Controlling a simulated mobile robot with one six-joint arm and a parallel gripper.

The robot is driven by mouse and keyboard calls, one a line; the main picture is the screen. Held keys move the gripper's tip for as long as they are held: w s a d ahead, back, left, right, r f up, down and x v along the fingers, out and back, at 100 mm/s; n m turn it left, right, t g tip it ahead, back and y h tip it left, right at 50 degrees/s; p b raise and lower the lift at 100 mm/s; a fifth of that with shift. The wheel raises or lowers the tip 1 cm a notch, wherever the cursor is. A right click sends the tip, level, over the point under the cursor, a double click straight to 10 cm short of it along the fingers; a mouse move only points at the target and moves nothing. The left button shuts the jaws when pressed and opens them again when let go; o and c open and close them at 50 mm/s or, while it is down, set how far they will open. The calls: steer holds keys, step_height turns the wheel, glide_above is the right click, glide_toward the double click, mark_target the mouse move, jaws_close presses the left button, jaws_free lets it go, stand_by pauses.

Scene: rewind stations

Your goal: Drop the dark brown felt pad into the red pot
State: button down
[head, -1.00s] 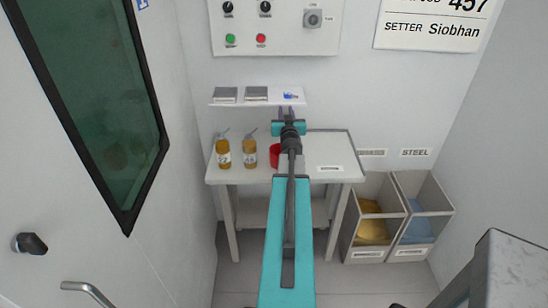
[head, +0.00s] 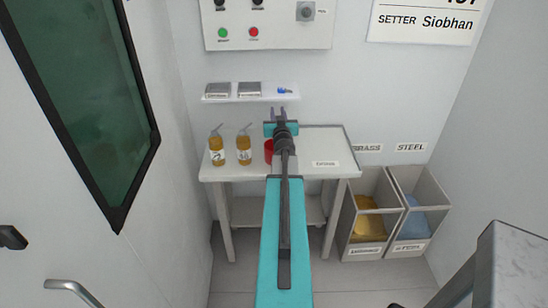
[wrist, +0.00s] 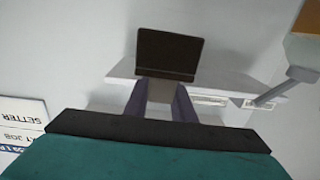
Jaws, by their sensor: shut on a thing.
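My gripper (head: 279,112) is stretched out over the back of the white table, just below the right end of the wall shelf. In the wrist view its two fingers (wrist: 160,100) are shut on the dark brown felt pad (wrist: 170,52), a dark rectangular piece at the fingertips. I cannot make out the pad in the head view. The red pot (head: 269,151) stands on the table, left of my wrist, which partly hides it.
Two amber bottles (head: 217,152) (head: 244,150) with spouts stand left of the pot. The shelf (head: 265,97) holds grey boxes and a small blue item. Bins (head: 368,254) stand right of the table (head: 334,173). The tabletop's right part is mostly clear.

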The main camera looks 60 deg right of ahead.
steer(key=shift+f+b, duration=1.4)
steer(key=shift+f, duration=0.15)
